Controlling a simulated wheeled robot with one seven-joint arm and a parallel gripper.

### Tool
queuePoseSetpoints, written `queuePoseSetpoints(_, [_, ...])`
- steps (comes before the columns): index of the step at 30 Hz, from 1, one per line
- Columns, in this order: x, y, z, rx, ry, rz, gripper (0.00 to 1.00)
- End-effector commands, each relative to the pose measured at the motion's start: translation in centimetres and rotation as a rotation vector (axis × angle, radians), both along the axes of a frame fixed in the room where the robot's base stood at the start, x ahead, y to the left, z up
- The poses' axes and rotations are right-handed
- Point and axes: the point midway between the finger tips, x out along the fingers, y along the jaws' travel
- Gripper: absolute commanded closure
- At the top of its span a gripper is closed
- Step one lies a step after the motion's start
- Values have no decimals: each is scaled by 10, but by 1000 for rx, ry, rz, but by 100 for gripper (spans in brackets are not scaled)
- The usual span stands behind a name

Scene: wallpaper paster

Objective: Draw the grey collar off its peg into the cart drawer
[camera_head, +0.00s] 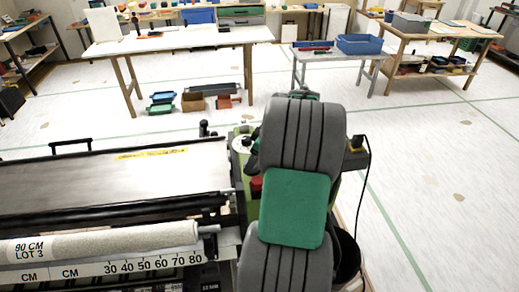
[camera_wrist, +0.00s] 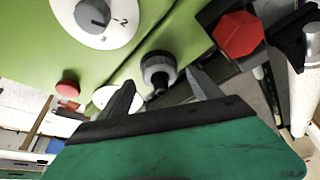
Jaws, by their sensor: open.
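In the wrist view a dark grey ribbed round piece (camera_wrist: 158,68), which looks like the grey collar, sits on the green machine face. My gripper (camera_wrist: 160,77) is open, with one finger to its left and one to its right in the picture. I cannot tell whether the fingertips reach around it or stop short, and no contact is clear. The peg is not distinct. In the head view my arm hides the gripper and the collar. I cannot make out the cart drawer for certain in either view.
The green panel also carries a dial with a grey knob (camera_wrist: 92,14), a red button (camera_wrist: 68,89) and a red hexagonal knob (camera_wrist: 238,34). The paster's roll (camera_head: 110,243) lies at left. A black cable (camera_head: 366,185) hangs at right.

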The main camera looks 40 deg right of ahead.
Motion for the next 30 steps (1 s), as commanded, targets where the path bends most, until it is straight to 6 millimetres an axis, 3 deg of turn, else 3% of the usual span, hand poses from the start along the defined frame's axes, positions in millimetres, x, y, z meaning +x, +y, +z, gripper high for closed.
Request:
queuePoseSetpoints(4, [4, 2, -12, 0, 1, -1, 26])
queuePoseSetpoints(11, [4, 1, -14, -1, 0, -4, 26])
queuePoseSetpoints(30, [4, 0, -13, -1, 0, -6, 78])
